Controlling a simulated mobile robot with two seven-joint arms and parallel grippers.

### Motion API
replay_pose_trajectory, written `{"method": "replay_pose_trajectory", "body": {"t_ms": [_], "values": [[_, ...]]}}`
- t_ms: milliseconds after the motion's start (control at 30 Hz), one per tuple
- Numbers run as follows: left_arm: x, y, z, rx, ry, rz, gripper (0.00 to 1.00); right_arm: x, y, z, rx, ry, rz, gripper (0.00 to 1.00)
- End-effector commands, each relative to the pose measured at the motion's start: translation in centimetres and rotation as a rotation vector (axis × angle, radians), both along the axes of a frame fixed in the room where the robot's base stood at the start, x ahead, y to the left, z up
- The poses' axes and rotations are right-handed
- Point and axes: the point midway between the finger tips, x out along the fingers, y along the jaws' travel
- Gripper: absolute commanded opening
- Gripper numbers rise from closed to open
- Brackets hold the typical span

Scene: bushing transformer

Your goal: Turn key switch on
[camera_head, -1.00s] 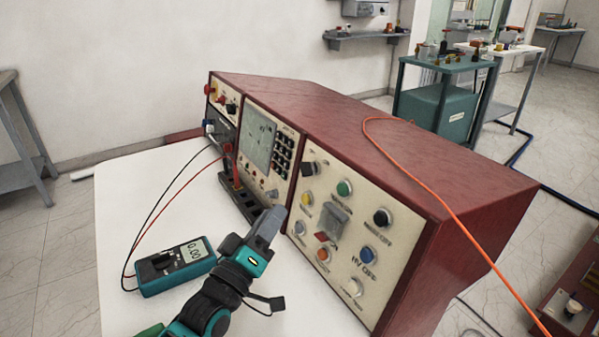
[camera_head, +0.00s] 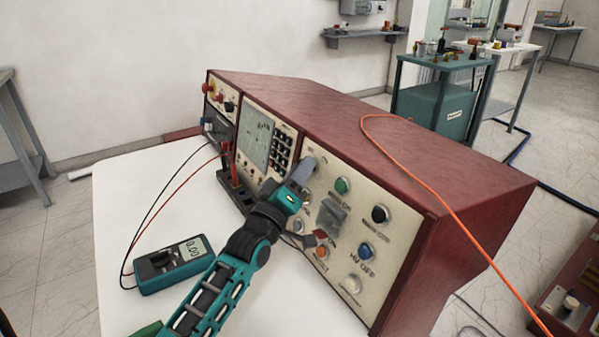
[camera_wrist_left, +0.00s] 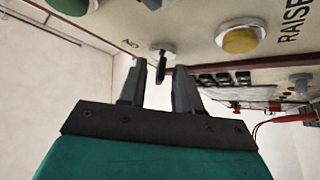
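The key switch (camera_wrist_left: 165,49) shows in the left wrist view as a round silver collar with a dark key standing out from it. It sits on the cream panel of a red console (camera_head: 420,180). My left gripper (camera_wrist_left: 160,72) is open, one finger on each side of the key's line. The key's end lies near the fingertips, and I see no clear contact. In the head view my left gripper (camera_head: 304,170) is at the panel's upper left corner and hides the key switch. My right gripper is in neither view.
Several coloured buttons, including a green one (camera_head: 342,185) and a black one (camera_head: 380,213), stand close to the gripper. A multimeter (camera_head: 172,262) with red and black leads lies on the white table (camera_head: 112,220). An orange cable (camera_head: 440,195) crosses the console.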

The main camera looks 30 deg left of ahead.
Motion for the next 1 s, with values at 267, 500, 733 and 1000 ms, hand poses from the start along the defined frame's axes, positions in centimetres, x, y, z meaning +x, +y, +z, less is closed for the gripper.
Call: {"method": "replay_pose_trajectory", "body": {"t_ms": [267, 500, 733, 1000], "values": [[-0.02, -0.01, -0.02, 0.0, 0.0, 0.0, 0.23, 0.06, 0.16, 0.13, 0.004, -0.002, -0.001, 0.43], [-0.04, -0.01, -0.02, 0.0, 0.0, 0.0, 0.0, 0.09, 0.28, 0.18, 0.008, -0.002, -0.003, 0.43], [-0.02, 0.04, 0.05, 0.0, -0.002, 0.001, 0.0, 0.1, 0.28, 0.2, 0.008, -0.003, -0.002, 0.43], [-0.01, 0.13, 0.01, 0.023, -0.016, -0.005, 0.0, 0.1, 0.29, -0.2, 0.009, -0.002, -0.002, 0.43]]}}
